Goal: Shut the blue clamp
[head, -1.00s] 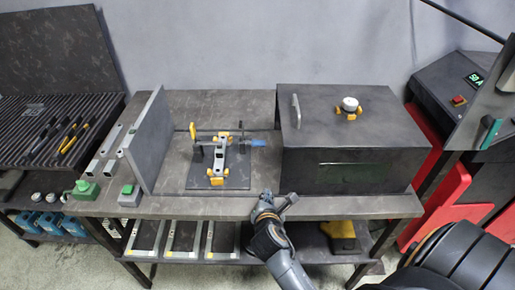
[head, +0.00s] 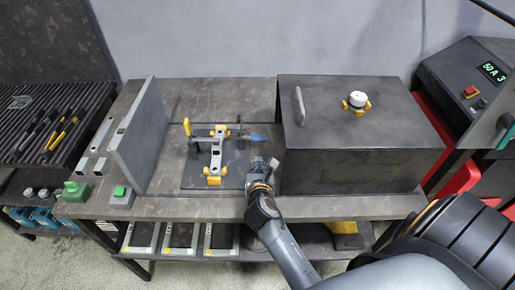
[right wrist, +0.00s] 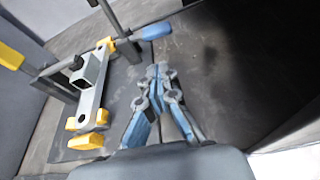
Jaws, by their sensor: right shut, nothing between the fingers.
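The blue clamp's handle (head: 257,137) sticks out to the right from the fixture plate (head: 195,180), lying roughly level. It also shows in the right wrist view (right wrist: 158,30), beyond my fingertips. A galvanized bracket (head: 217,148) sits on the fixture between yellow blocks. A second clamp with a yellow handle (head: 187,127) stands upright on the left. My right gripper (head: 263,164) is shut and empty, on the near side of the blue handle and apart from it. Its closed fingertips show in the right wrist view (right wrist: 160,72). My left gripper is not in view.
A dark box (head: 365,155) with a handle and a white knob stands close to the right of my right gripper. A grey upright panel (head: 142,130) is left of the fixture. A green button box (head: 121,195) sits at the bench's front edge.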

